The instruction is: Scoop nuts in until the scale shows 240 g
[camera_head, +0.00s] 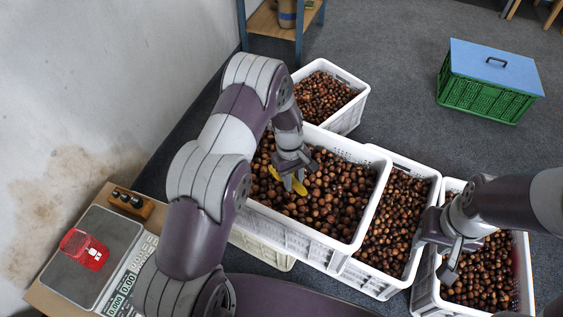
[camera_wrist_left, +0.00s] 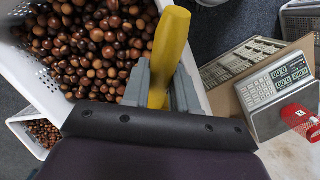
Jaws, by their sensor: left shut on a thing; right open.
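Chestnuts (camera_head: 318,196) fill a large white crate (camera_head: 374,190) in the middle of the head view. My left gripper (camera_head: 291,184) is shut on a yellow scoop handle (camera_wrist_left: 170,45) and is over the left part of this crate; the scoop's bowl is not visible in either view. The scale (camera_head: 92,258) stands at the lower left with a red bag or container (camera_head: 84,249) on its plate. The scale display (camera_head: 122,298) seems to read zeros. My right gripper (camera_head: 450,258) is open and empty above the right crate of nuts (camera_head: 424,290).
Another crate of nuts (camera_head: 399,172) stands between the large and right crates, and a smaller one (camera_head: 352,112) stands behind. A set of dark weights in a wooden block (camera_head: 131,203) is behind the scale. A green crate with a blue lid (camera_head: 490,80) stands on open floor.

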